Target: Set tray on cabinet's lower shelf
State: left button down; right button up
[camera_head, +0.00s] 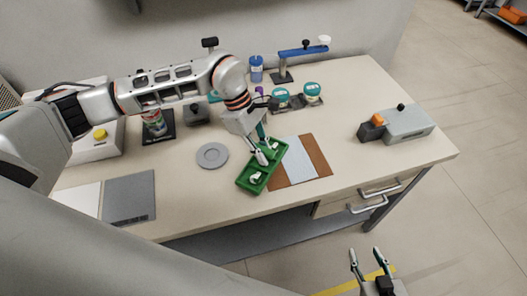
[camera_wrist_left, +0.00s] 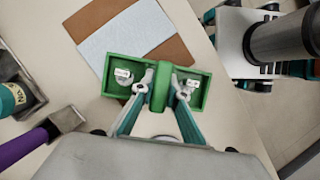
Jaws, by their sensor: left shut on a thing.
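A green two-compartment tray (camera_head: 268,174) is at the front middle of the table, beside and partly over the left edge of a brown board. My left gripper (camera_head: 268,154) is shut on it from above. In the left wrist view the fingertips (camera_wrist_left: 165,88) are on either side of the tray's middle divider (camera_wrist_left: 161,70). A small white piece lies in each compartment. I cannot tell whether the tray touches the table. My right gripper (camera_head: 367,264) is open and empty, low in front of the table. No cabinet shelf can be made out for certain.
The table (camera_head: 210,215) carries a brown board with a pale sheet (camera_head: 300,158), a grey round plate (camera_head: 212,155) and a grey box device (camera_head: 408,124). Jars and a blue-armed stand (camera_head: 300,52) are behind. Drawers with handles (camera_head: 366,208) sit under the front right edge.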

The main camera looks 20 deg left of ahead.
pick_arm(q)
jog(key=shift+f, duration=0.15)
jog(key=c, duration=2)
grip_release()
